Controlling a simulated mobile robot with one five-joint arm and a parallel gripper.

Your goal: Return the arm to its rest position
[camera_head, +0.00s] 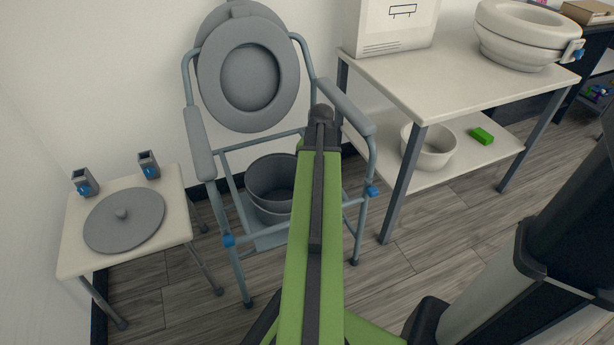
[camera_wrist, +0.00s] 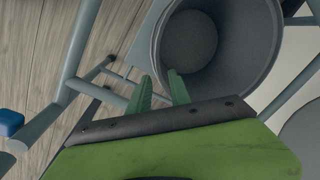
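My green arm reaches forward over the floor toward a grey-blue commode chair (camera_head: 202,145) in the head view. The fingers are hidden there behind the arm's dark end. In the wrist view my gripper (camera_wrist: 160,88) shows two green fingers, spread apart with nothing between them. They point at the rim of a grey bucket (camera_wrist: 226,75), which stands in the chair frame and is empty inside. The bucket (camera_head: 266,180) also shows in the head view, partly behind my arm. I cannot tell whether the fingers touch it.
A small side table (camera_head: 75,245) at left bears a round grey lid (camera_head: 124,219) and two blue-grey clamps. A white shelf table (camera_head: 405,75) at right holds a box, a raised toilet seat (camera_head: 522,35), a white bowl (camera_head: 430,147) and a green block (camera_head: 482,136).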

